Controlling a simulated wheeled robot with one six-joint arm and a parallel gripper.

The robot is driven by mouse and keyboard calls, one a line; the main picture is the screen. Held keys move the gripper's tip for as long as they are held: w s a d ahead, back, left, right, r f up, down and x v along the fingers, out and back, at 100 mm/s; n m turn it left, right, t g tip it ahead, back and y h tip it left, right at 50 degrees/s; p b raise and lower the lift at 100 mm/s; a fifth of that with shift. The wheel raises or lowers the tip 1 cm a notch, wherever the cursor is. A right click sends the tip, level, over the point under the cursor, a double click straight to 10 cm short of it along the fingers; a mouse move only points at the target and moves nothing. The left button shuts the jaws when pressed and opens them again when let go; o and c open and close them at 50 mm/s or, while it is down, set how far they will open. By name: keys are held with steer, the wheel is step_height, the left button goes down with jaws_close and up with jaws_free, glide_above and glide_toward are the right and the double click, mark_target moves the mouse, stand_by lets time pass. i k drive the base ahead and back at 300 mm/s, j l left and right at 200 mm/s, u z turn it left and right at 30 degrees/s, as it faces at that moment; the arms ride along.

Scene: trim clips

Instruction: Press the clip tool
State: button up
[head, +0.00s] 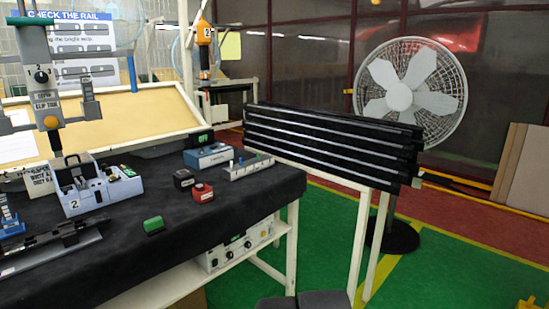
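The clip tool (44,90) is a grey upright unit at the upper left, with a black knob, side arms and a label that seems to read "CLIP TOOL". Its dark lower tip points down close to a grey fixture marked 2 (88,195) on the black-covered bench (240,200). I cannot tell whether the tip touches the fixture. My gripper is not in view; only dark parts, probably of my own body, show at the bottom edge.
An orange tool marked 2 (204,33) hangs behind the bench. A green block (154,225), a red block (203,193) and a dark rail (50,247) lie on the bench. A rack of black bars (330,140) and a fan (400,97) stand right. Green floor (450,270) is open.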

mark_target(31, 33)
steer(key=u, duration=1.5)
